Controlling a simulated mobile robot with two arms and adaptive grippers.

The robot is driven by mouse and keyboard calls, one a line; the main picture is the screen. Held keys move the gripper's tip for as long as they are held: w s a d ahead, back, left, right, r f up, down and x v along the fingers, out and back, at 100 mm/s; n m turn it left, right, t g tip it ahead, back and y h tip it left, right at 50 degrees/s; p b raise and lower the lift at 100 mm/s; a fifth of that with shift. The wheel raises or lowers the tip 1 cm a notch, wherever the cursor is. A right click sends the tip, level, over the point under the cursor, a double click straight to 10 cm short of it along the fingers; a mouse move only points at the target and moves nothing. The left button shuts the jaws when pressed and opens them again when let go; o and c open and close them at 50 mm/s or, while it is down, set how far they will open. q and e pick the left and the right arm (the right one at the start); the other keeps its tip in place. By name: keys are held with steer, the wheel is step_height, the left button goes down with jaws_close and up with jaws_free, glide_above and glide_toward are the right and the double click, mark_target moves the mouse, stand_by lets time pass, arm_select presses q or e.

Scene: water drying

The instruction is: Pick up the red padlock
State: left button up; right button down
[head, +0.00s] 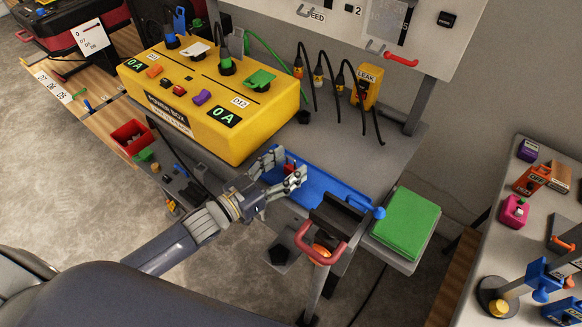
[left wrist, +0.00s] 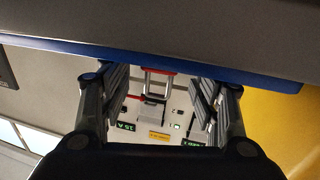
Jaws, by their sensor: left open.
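Contact cannot be told. My right gripper is not in view.
The yellow power box (head: 235,135) stands close to the left gripper. Cables hang behind, near the yellow leak box (head: 368,84).

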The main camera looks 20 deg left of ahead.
arm_select(q)
steer(key=shift+x, duration=0.9)
steer(key=c, duration=1.2)
steer(key=shift+r, duration=0.1)
steer(key=shift+r, duration=0.6)
steer(key=shift+s+r, duration=0.15)
steer(key=shift+r, duration=0.4)
steer(key=shift+s+r, duration=0.15)
steer(key=shift+r, duration=0.4)
steer(key=s+a, duration=0.1)
steer(key=s, duration=0.4)
steer(key=s+a+r, duration=0.1)
steer(key=s, duration=0.4)
steer(key=s+a, duration=0.2)
steer(key=s, duration=0.3)
steer(key=shift+r, duration=0.25)
